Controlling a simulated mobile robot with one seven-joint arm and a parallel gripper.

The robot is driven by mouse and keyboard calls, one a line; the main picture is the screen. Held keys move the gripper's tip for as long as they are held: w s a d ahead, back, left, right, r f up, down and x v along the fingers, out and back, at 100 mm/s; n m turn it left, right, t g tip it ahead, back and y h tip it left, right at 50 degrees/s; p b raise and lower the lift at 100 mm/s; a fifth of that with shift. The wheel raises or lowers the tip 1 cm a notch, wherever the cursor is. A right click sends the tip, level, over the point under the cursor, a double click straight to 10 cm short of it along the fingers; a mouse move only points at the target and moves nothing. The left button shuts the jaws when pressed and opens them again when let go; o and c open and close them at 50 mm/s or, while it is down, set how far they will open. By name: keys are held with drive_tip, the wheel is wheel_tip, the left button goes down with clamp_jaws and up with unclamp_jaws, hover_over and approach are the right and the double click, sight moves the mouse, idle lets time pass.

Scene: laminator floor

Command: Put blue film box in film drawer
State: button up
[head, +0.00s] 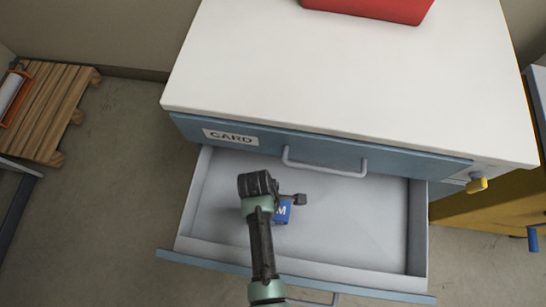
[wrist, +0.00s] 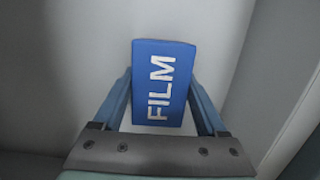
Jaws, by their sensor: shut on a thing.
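The blue film box (head: 283,212) is low in the open drawer (head: 355,230), left of its middle, partly hidden by my arm in the head view. In the wrist view the blue film box (wrist: 163,85) stands out with white FILM lettering between my fingers. My gripper (wrist: 163,103) is shut on the box, one finger at each side. In the head view my gripper (head: 285,203) is over the drawer. I cannot tell whether the box touches the drawer floor. The rest of the drawer looks empty.
A closed drawer labelled CARD (head: 231,138) sits just above the open one, under a white cabinet top (head: 340,70). A red container (head: 375,8) stands on the top. A wooden pallet (head: 45,110) lies at left, and a yellow unit (head: 485,210) stands at right.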

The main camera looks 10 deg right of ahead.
drive_tip(key=shift+f, duration=0.3)
drive_tip(key=shift+f, duration=0.15)
drive_tip(key=o, duration=1.6)
drive_tip(key=shift+c, duration=0.2)
drive_tip(key=r+p, duration=0.1)
drive_tip(key=r, duration=0.3)
drive_tip(key=a+r+p, duration=0.1)
drive_tip(key=r, duration=0.3)
drive_tip(key=r+p, duration=0.1)
drive_tip(key=r, duration=0.3)
drive_tip(key=shift+w+a+r, duration=0.1)
drive_tip(key=shift+w+a, duration=0.15)
drive_tip(key=shift+a, duration=0.1)
